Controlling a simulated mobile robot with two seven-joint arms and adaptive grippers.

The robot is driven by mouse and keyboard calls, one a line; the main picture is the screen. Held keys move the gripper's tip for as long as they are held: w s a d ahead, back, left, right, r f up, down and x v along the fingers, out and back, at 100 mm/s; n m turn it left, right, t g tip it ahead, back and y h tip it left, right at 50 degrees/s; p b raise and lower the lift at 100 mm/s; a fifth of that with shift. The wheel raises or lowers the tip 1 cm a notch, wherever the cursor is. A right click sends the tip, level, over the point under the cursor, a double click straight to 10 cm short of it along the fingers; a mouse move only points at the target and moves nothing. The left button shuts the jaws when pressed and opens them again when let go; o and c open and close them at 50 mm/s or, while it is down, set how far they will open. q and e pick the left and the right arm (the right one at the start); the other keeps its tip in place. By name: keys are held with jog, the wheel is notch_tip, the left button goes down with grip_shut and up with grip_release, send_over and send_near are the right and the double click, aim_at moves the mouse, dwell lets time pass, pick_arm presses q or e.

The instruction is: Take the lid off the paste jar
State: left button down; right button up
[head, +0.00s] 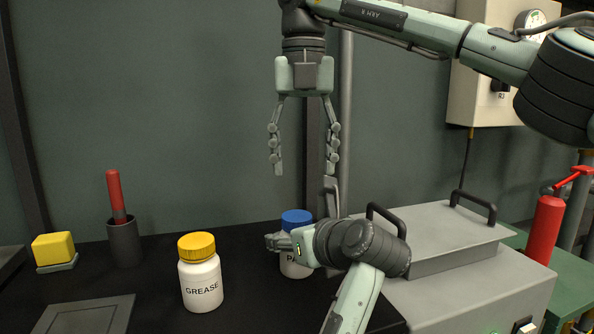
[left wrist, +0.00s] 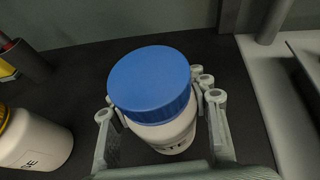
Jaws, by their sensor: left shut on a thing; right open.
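The paste jar (head: 291,268) is white with a blue lid (head: 296,217) and stands upright on the black bench top. Its lid is on the jar, and it fills the middle of the left wrist view (left wrist: 150,82). My left gripper (head: 277,243) is shut around the white body of the jar (left wrist: 168,136), below the lid. Part of the jar's label is hidden behind the gripper in the head view. My right gripper (head: 304,170) is open and empty, pointing down above the jar with its fingers apart.
A white grease jar (head: 202,287) with a yellow lid stands to the left. Further left are a dark cup (head: 124,241) with a red-handled tool and a yellow block (head: 53,248). A grey case (head: 470,280) with black handles stands at right, near a red extinguisher (head: 545,232).

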aim_at(297, 215)
jog(key=m, duration=0.5)
jog(key=shift+w+d+r+m, duration=0.1)
jog(key=shift+w+d+m, duration=0.1)
jog(key=shift+d+m, duration=0.1)
jog(key=m, duration=1.1)
jog(key=shift+s+a+m, duration=0.5)
jog(key=shift+a+m, duration=0.2)
jog(key=shift+m, duration=0.4)
jog(key=shift+a+f, duration=0.15)
jog(key=shift+f, duration=0.15)
jog(key=shift+s+f+m, duration=0.1)
jog(key=shift+f+m, duration=0.2)
jog(key=shift+f, duration=3.6)
